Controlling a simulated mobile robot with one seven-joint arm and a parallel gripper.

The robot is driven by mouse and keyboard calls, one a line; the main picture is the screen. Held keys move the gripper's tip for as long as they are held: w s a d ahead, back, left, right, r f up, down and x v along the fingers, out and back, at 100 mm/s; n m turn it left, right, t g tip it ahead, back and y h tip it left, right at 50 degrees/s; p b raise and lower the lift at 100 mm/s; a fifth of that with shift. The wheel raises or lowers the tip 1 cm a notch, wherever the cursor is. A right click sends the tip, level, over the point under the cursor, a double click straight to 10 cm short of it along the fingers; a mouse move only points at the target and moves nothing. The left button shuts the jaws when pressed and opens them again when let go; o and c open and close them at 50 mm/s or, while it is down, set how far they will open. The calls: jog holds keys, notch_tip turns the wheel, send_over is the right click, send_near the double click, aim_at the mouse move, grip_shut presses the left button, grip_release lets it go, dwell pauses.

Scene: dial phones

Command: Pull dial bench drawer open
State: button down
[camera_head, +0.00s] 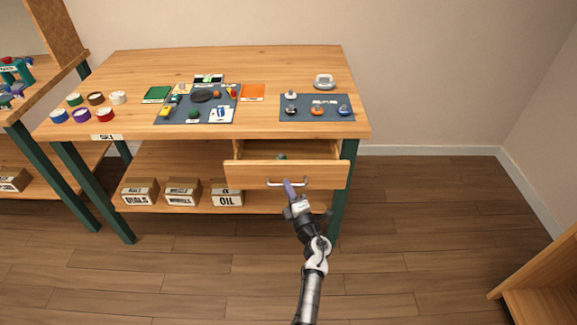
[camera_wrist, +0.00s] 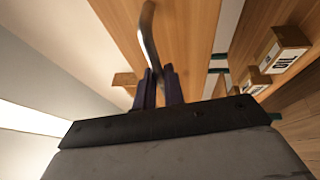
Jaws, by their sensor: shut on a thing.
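The wooden bench drawer (camera_head: 245,175) hangs under the right side of the bench and is pulled partly out. Its interior shows, with a small dark green thing (camera_head: 282,157) inside. A curved metal handle (camera_head: 272,182) is fixed to the drawer front. My gripper (camera_head: 289,187) reaches up from below at the handle. In the wrist view my purple-grey fingers (camera_wrist: 158,86) are shut on the lower end of the handle (camera_wrist: 148,30), with the drawer front (camera_wrist: 185,35) behind it.
The bench top (camera_head: 270,60) carries a blue-grey mat (camera_head: 292,102) with small parts and another mat (camera_head: 173,115) with tools. Labelled boxes, including an OIL box (camera_head: 227,195), stand on the lower shelf. Open floor (camera_head: 420,240) lies right. A wooden unit (camera_head: 545,285) stands at lower right.

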jog(key=s+p, duration=0.2)
jog(key=s, duration=0.9)
jog(key=shift+s, duration=0.25)
jog(key=c, duration=1.5)
grip_release()
